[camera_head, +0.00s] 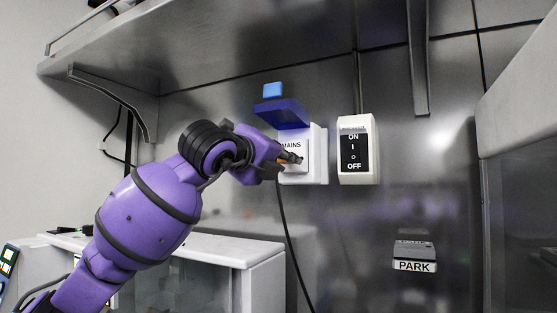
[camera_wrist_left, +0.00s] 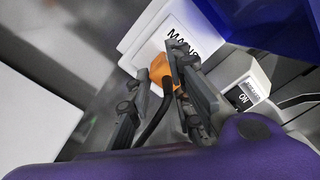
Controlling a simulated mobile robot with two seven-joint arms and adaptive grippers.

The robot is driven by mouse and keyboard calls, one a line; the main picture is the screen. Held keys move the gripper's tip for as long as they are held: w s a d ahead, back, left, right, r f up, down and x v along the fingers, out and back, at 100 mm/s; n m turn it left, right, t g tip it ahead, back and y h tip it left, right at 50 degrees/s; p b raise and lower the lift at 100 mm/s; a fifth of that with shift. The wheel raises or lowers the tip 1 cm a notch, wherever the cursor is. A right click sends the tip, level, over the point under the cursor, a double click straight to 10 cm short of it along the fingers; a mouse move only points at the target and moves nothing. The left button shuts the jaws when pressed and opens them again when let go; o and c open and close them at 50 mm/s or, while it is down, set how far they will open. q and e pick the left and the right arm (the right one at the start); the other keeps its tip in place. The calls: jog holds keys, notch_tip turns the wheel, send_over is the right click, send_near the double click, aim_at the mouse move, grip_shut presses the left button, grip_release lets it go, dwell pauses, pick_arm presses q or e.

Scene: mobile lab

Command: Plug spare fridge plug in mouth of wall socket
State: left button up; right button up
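The wall socket (camera_head: 301,168) is a white box marked MAINS with its blue lid (camera_head: 283,112) raised. It also shows in the left wrist view (camera_wrist_left: 139,33). The orange plug (camera_wrist_left: 159,69) is at the socket's front face, with a black cable (camera_head: 287,226) hanging down from it. My right gripper is in neither view.
A white ON/OFF switch box (camera_head: 358,151) is close to the socket's right. A PARK holder (camera_head: 414,257) is lower right on the metal wall. A shelf (camera_head: 230,52) overhangs above. A white cabinet (camera_head: 215,247) stands below left.

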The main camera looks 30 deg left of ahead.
pick_arm(q)
jog(key=o, duration=0.4)
jog(key=s, duration=1.2)
jog(key=shift+d, duration=0.35)
